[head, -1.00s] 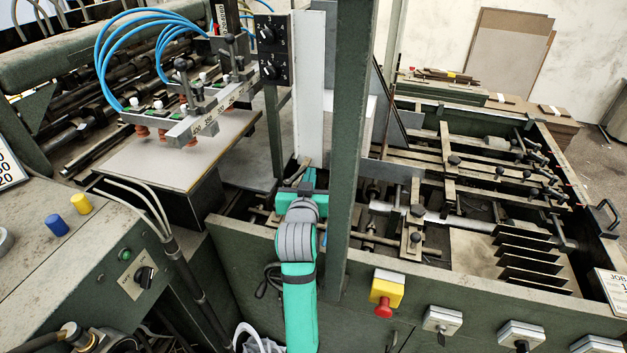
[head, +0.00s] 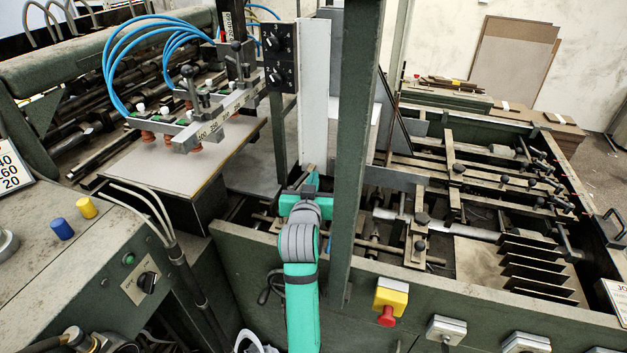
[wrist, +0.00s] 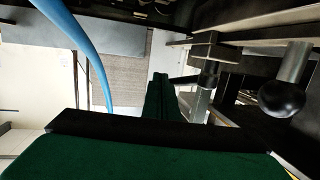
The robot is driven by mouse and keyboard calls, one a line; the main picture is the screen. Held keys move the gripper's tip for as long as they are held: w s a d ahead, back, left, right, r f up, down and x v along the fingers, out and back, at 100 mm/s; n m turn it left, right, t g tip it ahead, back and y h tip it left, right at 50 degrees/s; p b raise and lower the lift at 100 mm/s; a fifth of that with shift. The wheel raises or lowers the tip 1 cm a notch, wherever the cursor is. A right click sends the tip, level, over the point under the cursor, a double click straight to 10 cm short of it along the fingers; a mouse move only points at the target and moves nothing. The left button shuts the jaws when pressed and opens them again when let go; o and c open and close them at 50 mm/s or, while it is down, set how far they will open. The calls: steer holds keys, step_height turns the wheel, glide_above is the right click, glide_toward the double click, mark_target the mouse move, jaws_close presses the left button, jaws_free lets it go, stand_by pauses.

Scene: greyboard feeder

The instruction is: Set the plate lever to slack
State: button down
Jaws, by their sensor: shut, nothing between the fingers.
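My teal arm reaches up over the front wall of the machine in the head view, and my gripper (head: 308,176) is at its end, beside the white upright panel. In the wrist view my gripper (wrist: 160,78) shows as a narrow dark green shape, shut and empty. A lever with a black ball knob (wrist: 282,97) hangs large at the right of the wrist view, apart from my gripper. I cannot tell whether it is the plate lever. No slack marking is readable.
A green post (head: 356,150) stands just right of my arm. A blue hose (wrist: 82,42) crosses the left of the wrist view. A red stop button on a yellow box (head: 389,300) is on the front wall. A suction bar (head: 220,118) hangs over the board at left.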

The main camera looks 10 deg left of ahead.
steer(key=shift+s, duration=0.1)
steer(key=a+v, duration=0.1)
steer(key=v, duration=0.6)
steer(key=shift+s+d, duration=0.15)
steer(key=shift+d, duration=0.3)
